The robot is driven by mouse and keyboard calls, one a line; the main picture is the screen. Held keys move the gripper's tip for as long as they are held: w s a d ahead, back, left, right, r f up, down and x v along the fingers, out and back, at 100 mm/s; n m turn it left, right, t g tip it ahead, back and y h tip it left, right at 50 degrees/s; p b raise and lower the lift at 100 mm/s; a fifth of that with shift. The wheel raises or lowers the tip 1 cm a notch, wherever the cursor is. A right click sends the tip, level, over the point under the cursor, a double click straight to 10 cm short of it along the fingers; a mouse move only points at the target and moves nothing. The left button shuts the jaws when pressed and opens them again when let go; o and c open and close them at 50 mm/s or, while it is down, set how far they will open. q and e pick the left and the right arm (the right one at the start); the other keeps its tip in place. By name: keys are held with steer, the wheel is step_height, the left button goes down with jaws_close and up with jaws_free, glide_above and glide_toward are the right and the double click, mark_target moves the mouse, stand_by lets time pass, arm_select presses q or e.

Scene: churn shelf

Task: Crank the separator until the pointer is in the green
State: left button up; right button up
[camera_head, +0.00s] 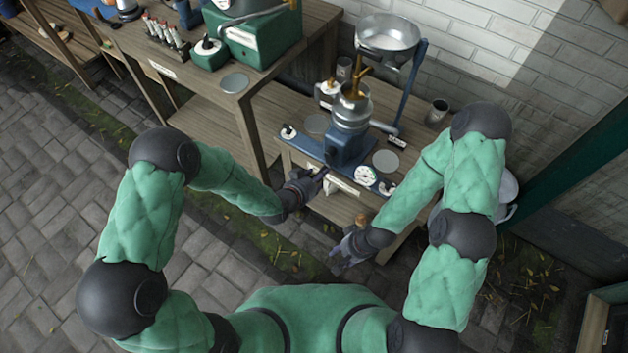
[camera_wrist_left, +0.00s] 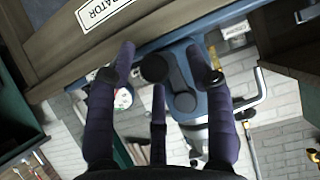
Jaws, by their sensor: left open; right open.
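The separator (camera_head: 347,146) has a blue body and base, a metal upper part, brass spouts and a wide metal bowl (camera_head: 388,35) above. Its white gauge (camera_head: 366,176) has coloured marks; the pointer is too small to read. It also shows in the left wrist view (camera_wrist_left: 123,98). A dark crank arm with a round knob (camera_wrist_left: 155,68) is on the body's front. My left gripper (camera_head: 318,178) is open at the separator's front; the knob appears between its fingertips (camera_wrist_left: 168,68). I cannot tell whether they touch it. My right gripper (camera_head: 345,252) is open and empty below the bench front.
The separator's wooden bench (camera_head: 290,152) has a label on its front edge. A metal cup (camera_head: 437,112) stands at the right, a jug (camera_head: 327,93) behind. A neighbouring bench (camera_head: 180,82) with a green machine (camera_head: 262,38) is at the left. Paving lies open at the left.

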arm_select(q)
steer(key=shift+w+d+f, duration=0.35)
steer(key=shift+w, duration=0.1)
steer(key=shift+w+d+f+b, duration=0.15)
steer(key=shift+w+b, duration=0.05)
steer(key=shift+b, duration=0.2)
steer(key=c, duration=1)
